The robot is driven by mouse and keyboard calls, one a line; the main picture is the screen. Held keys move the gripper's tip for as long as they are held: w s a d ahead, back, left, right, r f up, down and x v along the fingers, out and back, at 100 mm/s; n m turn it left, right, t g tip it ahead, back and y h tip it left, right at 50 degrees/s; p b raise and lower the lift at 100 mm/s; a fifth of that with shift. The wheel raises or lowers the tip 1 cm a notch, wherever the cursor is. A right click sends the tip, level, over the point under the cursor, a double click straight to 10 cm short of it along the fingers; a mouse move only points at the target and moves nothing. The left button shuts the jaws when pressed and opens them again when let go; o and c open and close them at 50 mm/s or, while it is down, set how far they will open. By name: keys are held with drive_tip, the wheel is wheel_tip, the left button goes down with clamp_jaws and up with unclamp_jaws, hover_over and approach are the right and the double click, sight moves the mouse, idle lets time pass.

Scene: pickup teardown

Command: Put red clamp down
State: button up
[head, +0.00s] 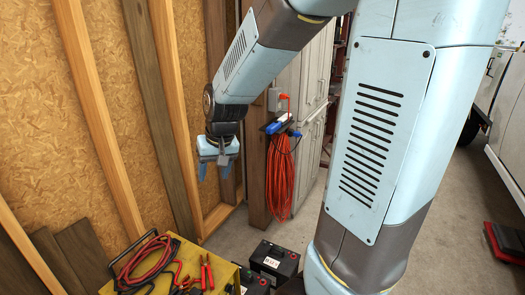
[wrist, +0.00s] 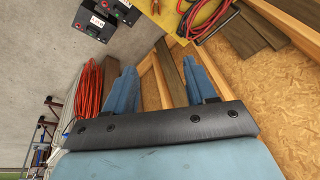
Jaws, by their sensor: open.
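My gripper (head: 214,168) hangs above and behind the yellow-topped table (head: 222,277), with its blue fingers pointing down. In the wrist view its two fingers (wrist: 160,85) are spread apart with nothing between them. Red jumper cables (head: 140,262) lie coiled on the table. A small red clamp end (head: 180,272) seems to lie beside them, partly dark and too small to tell clearly. A red-handled tool like pliers (head: 206,272) lies to its right. The cables also show in the wrist view (wrist: 205,22), at the top, well apart from the fingers.
Black batteries (head: 274,262) stand on the floor right of the table. A coiled orange cord (head: 281,180) hangs by grey cabinets (head: 310,120). Wooden studs (head: 105,130) and a board wall are close behind and left of my gripper.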

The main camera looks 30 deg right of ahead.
drive_tip(key=s+d+r+t, duration=0.1)
drive_tip(key=s+d+r, duration=0.2)
drive_tip(key=s+r, duration=0.3)
drive_tip(key=s+d+r+t+h, duration=0.1)
drive_tip(key=s+d+r, duration=0.2)
drive_tip(key=s+r, duration=0.3)
drive_tip(key=s, duration=0.4)
drive_tip(key=shift+s+n+t, duration=0.2)
drive_tip(key=shift+n+t, duration=0.1)
drive_tip(key=shift+r, duration=0.1)
